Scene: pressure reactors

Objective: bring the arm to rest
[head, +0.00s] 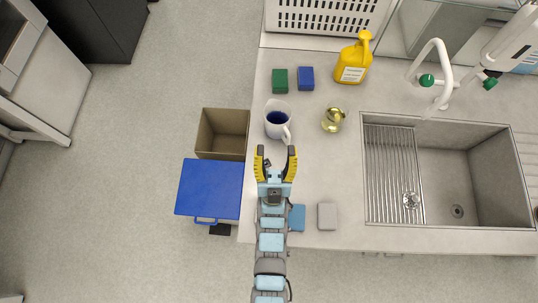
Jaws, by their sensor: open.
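My gripper (275,161) is over the left part of the counter, with its two black-and-yellow fingers spread apart. Nothing shows between the fingers. My arm reaches up to it from the bottom of the head view. A white mug (284,129) with blue inside stands just above the fingertips in the picture, its handle towards the lower right. The handle lies close to the right fingertip; I cannot tell whether they touch.
The counter (330,170) holds a green block (280,80), a blue block (306,78), a yellow bottle (352,65), a gold-coloured round vessel (332,120), a blue sponge (297,217) and a grey one (327,216). A sink (470,215) lies right. An open bin (223,119) and blue-lidded bin (209,188) stand left.

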